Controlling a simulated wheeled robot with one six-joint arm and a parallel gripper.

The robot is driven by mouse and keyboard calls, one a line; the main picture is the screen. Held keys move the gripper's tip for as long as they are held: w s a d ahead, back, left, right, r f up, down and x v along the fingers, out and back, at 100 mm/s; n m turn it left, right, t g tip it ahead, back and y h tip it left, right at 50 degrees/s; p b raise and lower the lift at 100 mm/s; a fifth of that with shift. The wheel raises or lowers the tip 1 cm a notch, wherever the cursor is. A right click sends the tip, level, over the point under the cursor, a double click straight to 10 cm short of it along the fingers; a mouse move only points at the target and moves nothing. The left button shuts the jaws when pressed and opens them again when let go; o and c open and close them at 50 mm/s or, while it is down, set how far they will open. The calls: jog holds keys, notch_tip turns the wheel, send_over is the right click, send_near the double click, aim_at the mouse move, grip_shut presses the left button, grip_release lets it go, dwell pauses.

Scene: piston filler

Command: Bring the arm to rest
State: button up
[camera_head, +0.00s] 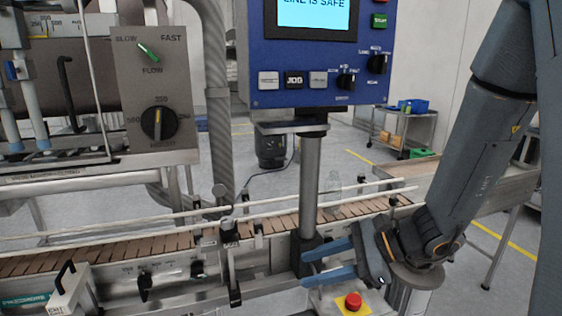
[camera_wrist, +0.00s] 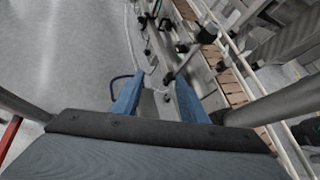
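My gripper (camera_head: 328,263) is low in front of the conveyor, to the right of centre in the head view. Its two blue fingers point left and are spread apart with nothing between them. In the wrist view the open gripper (camera_wrist: 158,98) shows both blue fingers apart, with a grey surface and dark parts of the machine beyond. My arm comes down from the upper right of the head view and bends at the wrist. A red button (camera_head: 353,301) on a yellow base lies just below the gripper; I cannot tell whether they touch.
The conveyor (camera_head: 275,224) with brown slats runs behind the gripper. A metal post (camera_head: 310,180) holds a blue control panel (camera_head: 300,97) whose screen reads "LINE IS SAFE". A grey box with knobs (camera_head: 158,90) stands at left. A clear bottle (camera_head: 333,187) stands near the conveyor. A cart (camera_head: 400,130) is behind.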

jog(key=s+d+f+n+g+h, duration=0.2)
jog(key=s+n+h, duration=0.1)
jog(key=s+n, duration=0.2)
jog(key=s+d+f+n+g+h, duration=0.2)
jog(key=s+d+n+h, duration=0.15)
jog(key=s, duration=0.25)
jog(key=w+d+n+t+h, duration=0.2)
jog(key=d+n+h, duration=0.3)
jog(key=n, duration=0.4)
jog(key=shift+d+r, duration=0.15)
jog(key=shift+d, duration=0.6)
jog(key=shift+w, duration=0.1)
jog(key=shift+c, duration=1)
jog(key=shift+a, duration=0.15)
